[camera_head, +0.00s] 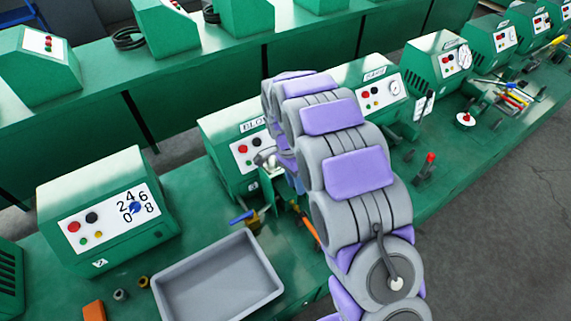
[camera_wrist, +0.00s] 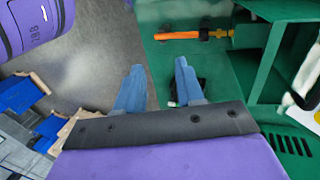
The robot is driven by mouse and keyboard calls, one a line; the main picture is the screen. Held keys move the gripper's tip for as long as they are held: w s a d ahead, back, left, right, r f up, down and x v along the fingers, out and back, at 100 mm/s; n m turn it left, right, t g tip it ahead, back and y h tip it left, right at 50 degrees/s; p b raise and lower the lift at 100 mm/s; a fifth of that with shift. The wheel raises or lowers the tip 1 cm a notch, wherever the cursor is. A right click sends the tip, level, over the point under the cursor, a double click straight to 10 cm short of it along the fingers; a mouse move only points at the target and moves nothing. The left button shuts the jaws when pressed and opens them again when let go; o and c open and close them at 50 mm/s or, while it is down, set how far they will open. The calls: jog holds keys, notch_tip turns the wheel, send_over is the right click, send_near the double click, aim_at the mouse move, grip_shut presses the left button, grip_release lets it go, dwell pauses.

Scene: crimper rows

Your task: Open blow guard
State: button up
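The green box with the partly hidden label beginning "BLOW" (camera_head: 228,137) stands on the bench, left of my arm in the head view. My arm covers its right side. A small pale green flap-like part (camera_head: 278,186) shows below its front; I cannot tell whether this is the guard or how far it is open. In the wrist view my gripper (camera_wrist: 160,84) has two blue fingers spread apart with nothing between them. A green frame with upright and slanted panels (camera_wrist: 265,62) is to the right of the fingers, apart from them. The head view does not show the fingertips clearly.
A grey tray (camera_head: 218,278) lies on the bench in front of the box. A blue-handled valve (camera_head: 242,217) and an orange-handled tool (camera_head: 308,228) are close by; the orange handle shows in the wrist view (camera_wrist: 180,35). A dial box (camera_head: 108,212) stands left, a gauge box (camera_head: 375,88) right.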

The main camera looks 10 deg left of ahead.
jog(key=w+a+r+t+y+b, duration=0.2)
jog(key=w+a+r, duration=0.35)
jog(key=w, duration=0.25)
jog(key=w+a+r+t+y+b, duration=0.1)
jog(key=w+a+r+b, duration=0.25)
jog(key=w+r, duration=0.35)
jog(key=f+b, duration=0.1)
jog(key=f, duration=0.5)
jog(key=w+f+b, duration=0.1)
jog(key=f, duration=0.5)
jog(key=a+f+b, duration=0.1)
jog(key=f, duration=0.5)
jog(key=shift+w, duration=0.35)
grip_shut()
